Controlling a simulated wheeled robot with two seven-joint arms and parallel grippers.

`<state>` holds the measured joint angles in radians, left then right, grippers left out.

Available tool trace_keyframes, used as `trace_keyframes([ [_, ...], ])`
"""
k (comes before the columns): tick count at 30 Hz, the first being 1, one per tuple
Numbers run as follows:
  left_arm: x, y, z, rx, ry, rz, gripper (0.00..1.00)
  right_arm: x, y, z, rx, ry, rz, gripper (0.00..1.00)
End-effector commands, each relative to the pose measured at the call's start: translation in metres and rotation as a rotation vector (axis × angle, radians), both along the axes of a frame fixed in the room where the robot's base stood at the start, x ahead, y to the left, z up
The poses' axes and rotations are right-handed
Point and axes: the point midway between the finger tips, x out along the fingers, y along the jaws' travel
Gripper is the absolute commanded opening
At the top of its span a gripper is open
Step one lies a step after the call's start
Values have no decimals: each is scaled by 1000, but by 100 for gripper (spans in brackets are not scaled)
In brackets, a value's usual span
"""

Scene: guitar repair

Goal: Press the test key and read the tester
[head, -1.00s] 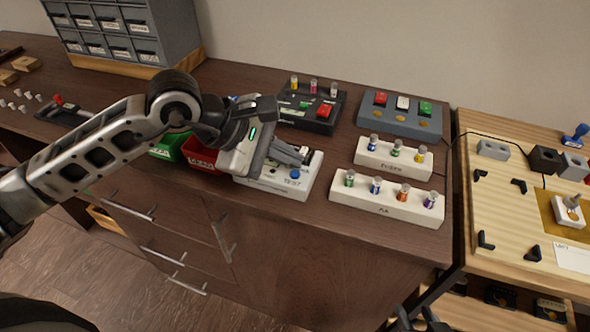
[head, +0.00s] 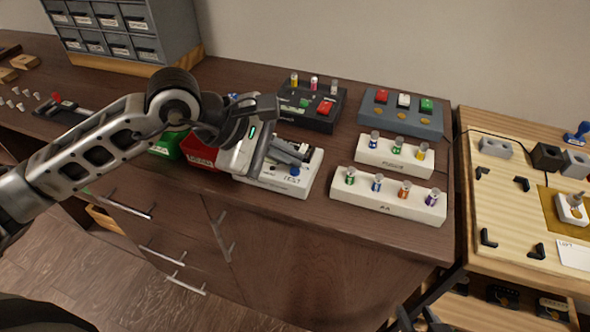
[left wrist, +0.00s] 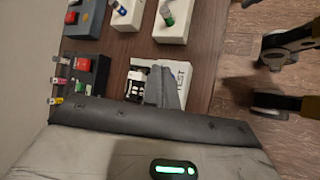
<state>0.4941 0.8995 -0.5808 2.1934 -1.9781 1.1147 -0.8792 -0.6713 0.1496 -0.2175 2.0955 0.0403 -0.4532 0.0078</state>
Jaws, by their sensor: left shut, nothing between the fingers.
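The white tester (head: 309,180) lies near the front edge of the dark bench, with "TEST" lettering and a round blue key (head: 294,171) on its right part. My left gripper (head: 303,154) is shut and empty, its fingers over the tester's upper part, behind the blue key. I cannot tell whether the fingers touch the tester. They hide much of its top, and no reading can be made out. In the left wrist view the tester (left wrist: 180,72) shows partly behind the fingers. Dark prongs at the bottom edge seem to be my right gripper (head: 421,319), mostly cut off.
A black device (head: 322,124) with a red button stands behind the tester. A grey box (head: 380,121) with coloured buttons and two white battery racks (head: 393,160) (head: 400,207) stand right. Green (head: 163,147) and red (head: 200,155) bins are left. A wooden table (head: 500,213) adjoins right.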

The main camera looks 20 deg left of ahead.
Motion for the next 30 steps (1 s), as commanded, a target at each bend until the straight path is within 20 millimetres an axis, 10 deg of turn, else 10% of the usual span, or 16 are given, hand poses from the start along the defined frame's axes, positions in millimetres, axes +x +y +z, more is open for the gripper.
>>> trace_keyframes([
  [30, 0, 0, -8, 0, 0, 0, 0, 1, 2, -11, 7, -4, -6, 36],
])
